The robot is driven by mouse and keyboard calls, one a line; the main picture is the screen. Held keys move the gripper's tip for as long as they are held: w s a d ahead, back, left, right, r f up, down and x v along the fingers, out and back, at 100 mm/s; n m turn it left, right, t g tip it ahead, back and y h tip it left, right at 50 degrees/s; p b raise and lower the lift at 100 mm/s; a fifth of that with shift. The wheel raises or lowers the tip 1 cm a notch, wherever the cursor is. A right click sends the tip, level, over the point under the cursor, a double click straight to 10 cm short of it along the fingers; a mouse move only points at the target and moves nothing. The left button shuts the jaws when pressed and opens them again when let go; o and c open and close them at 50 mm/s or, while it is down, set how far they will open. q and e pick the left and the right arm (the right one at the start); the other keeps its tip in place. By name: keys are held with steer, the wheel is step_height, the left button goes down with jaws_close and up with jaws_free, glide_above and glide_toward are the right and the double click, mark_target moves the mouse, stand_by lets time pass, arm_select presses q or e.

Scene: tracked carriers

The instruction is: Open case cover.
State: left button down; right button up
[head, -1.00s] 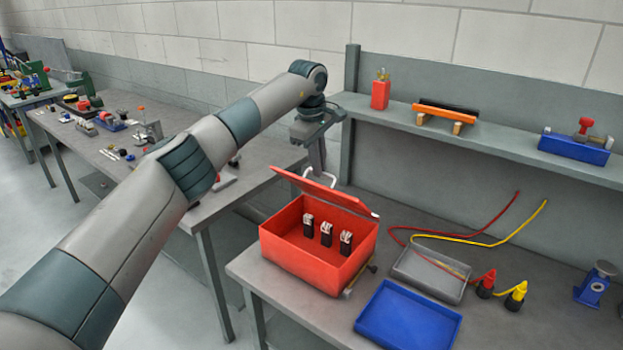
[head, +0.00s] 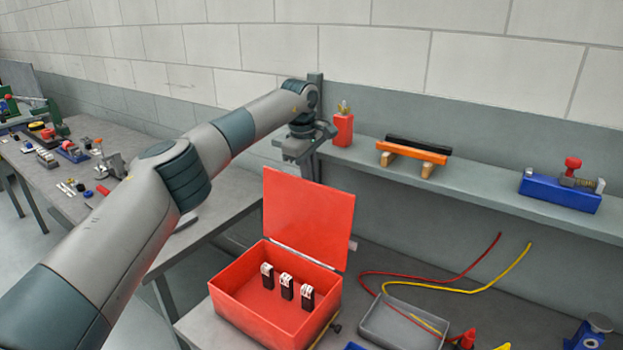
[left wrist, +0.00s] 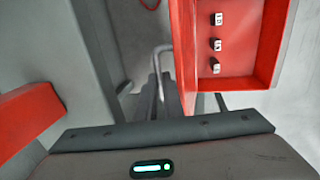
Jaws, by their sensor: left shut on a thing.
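The red case (head: 270,318) stands on the bench with its cover (head: 308,220) raised to about upright along the back edge. Several black pieces with pale tops, three in a row, stand inside. My left gripper (head: 303,158) is at the top of the cover, with its fingertips hidden behind it in the head view. In the left wrist view my left gripper (left wrist: 160,92) is shut on the metal handle (left wrist: 161,56) of the cover. The case (left wrist: 268,62) shows there from above, at the right. My right gripper is not in view.
A shelf (head: 480,193) runs close behind the cover, with a red holder (head: 343,130), an orange-and-black block (head: 413,151) and a blue fixture (head: 560,192). A grey tray (head: 402,325) and red and yellow cables (head: 470,291) lie right of the case.

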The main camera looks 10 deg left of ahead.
arm_select(q)
steer(key=shift+d+f, duration=0.15)
steer(key=shift+f, duration=0.35)
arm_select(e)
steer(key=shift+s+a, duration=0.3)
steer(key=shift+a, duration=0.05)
arm_select(q)
steer(key=c, duration=1.9)
jaws_free()
steer(key=shift+c, duration=0.2)
steer(key=shift+o, duration=0.2)
steer(key=shift+w+f, duration=0.1)
steer(key=shift+w, duration=0.35)
steer(key=shift+s+r, duration=0.2)
steer(key=shift+r, duration=0.15)
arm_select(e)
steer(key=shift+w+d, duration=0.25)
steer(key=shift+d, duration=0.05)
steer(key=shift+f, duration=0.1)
